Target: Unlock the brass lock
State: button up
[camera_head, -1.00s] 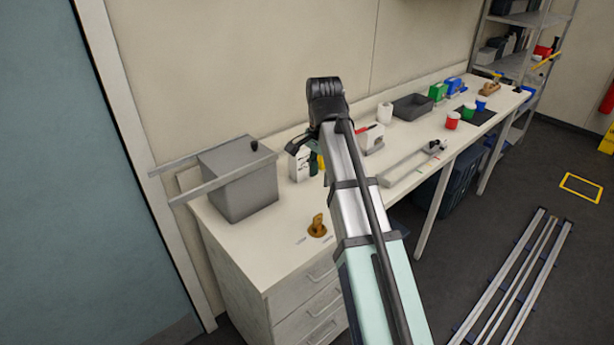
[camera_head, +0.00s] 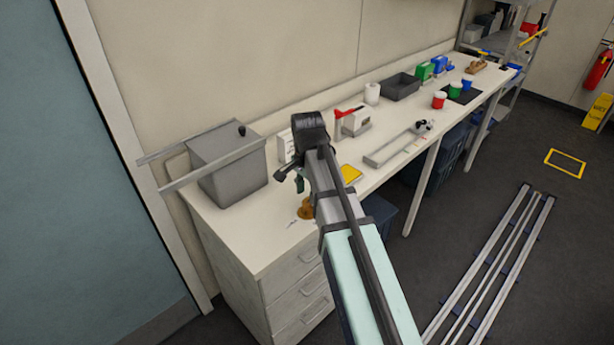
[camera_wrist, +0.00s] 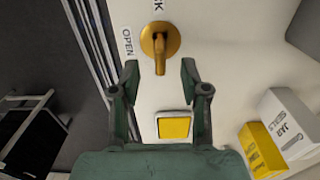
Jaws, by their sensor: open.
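The brass lock (camera_wrist: 159,43) has a round base and a lever. In the wrist view it lies just beyond my fingertips, its lever pointing down the picture toward the gap between them. An OPEN label (camera_wrist: 127,42) is left of it; a second label at the top edge is cut off to "CK". In the head view the lock (camera_head: 305,210) sits near the counter's front left, partly hidden by my arm. My gripper (camera_wrist: 160,76) is open and empty, fingers apart on either side of the lever's line, touching nothing that I can see.
A yellow square in a white frame (camera_wrist: 174,126) lies behind the fingers in the wrist view. Yellow and white boxes (camera_wrist: 285,125) stand at its right. In the head view a grey bin (camera_head: 228,175) with rails stands left of the lock. The counter front around the lock is clear.

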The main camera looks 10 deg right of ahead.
aim_at(307, 198)
jog(key=shift+f+p, duration=0.35)
jog(key=shift+f, duration=1.9)
grip_shut()
